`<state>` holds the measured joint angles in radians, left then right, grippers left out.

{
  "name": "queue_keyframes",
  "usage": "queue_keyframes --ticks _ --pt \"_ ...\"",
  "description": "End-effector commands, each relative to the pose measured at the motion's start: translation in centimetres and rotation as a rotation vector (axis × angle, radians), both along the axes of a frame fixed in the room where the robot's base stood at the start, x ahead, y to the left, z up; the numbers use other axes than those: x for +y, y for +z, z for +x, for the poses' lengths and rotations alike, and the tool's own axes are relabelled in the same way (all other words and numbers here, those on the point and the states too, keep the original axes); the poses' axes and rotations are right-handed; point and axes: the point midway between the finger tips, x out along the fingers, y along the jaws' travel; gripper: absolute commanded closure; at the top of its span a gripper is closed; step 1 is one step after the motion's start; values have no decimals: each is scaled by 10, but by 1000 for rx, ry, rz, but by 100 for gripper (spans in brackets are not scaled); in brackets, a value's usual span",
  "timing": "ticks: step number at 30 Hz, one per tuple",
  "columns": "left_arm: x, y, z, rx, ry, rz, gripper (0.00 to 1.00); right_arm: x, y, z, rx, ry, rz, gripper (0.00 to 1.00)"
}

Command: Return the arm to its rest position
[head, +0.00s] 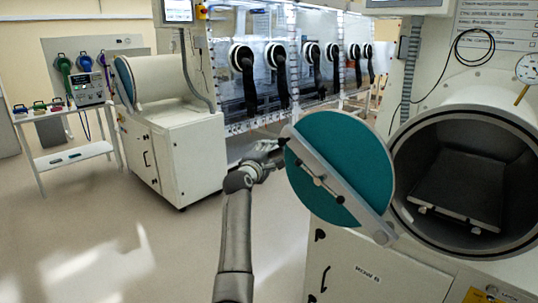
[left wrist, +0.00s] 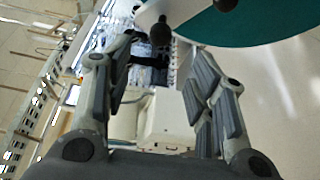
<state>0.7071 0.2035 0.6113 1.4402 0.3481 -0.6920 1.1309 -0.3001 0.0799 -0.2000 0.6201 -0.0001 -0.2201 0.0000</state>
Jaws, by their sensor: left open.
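My left arm (head: 236,225) reaches up from the bottom middle of the head view. Its gripper (head: 268,150) is beside the left edge of a round teal door (head: 325,140), which partly hides its tip. In the left wrist view the two fingers stand wide apart with nothing held between them (left wrist: 153,85). The teal door's edge (left wrist: 270,25) and a dark round knob (left wrist: 161,33) show beyond the fingers; the knob looks free of them. My right gripper is not in view.
The door stands open from a round chamber (head: 398,180) at right, with a dark tray (head: 460,190) inside. A white cabinet (head: 180,155) and a trolley (head: 75,155) stand at left. A row of gloveboxes (head: 270,60) is behind. The left floor (head: 130,240) is clear.

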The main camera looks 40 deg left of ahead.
Motion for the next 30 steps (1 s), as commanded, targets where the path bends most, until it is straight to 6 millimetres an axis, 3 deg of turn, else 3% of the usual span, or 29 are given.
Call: queue_keyframes --ticks 11,14,17,23,26,30 --pt "0 0 0 0 0 1 49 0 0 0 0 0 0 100" --pt "-4 -13 3 26 -7 14 49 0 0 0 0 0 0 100" --pt "-17 -51 10 105 -30 64 49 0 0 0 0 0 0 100" --pt "-65 -187 11 378 -134 259 49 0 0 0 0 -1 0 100" --pt "-91 -259 -2 512 -204 363 49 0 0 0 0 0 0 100" --pt "-126 -356 -36 686 -320 508 49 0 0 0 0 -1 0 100"
